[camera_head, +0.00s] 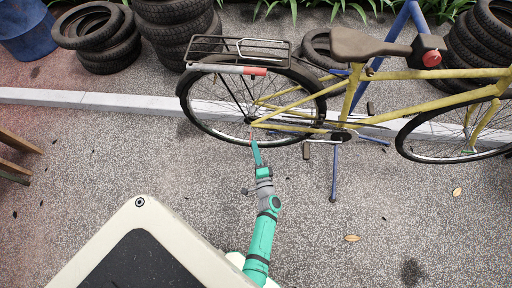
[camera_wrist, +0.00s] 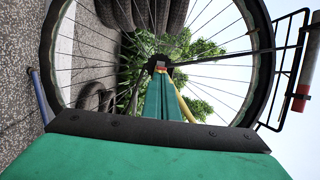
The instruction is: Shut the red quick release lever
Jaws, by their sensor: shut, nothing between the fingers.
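A yellow bicycle (camera_head: 420,75) stands side-on, with its rear wheel (camera_head: 188,108) in front of my arm. A small red piece, which looks like the quick release lever (camera_head: 251,136), shows at the rear hub just above my fingertips. In the wrist view, a small red and orange piece (camera_wrist: 161,65) shows at the hub, right at the tips of my fingers. My gripper (camera_head: 255,144) is shut and empty, its green fingers (camera_wrist: 163,85) pointing at the hub. The fingers partly hide the lever, so I cannot tell its angle or whether they touch it.
A rear rack (camera_head: 220,46) with a white and red tube (camera_head: 228,69) sits over the wheel. A blue stand (camera_head: 333,178) holds the bicycle. Tyre stacks (camera_head: 175,30) and a pale kerb (camera_head: 110,101) lie behind.

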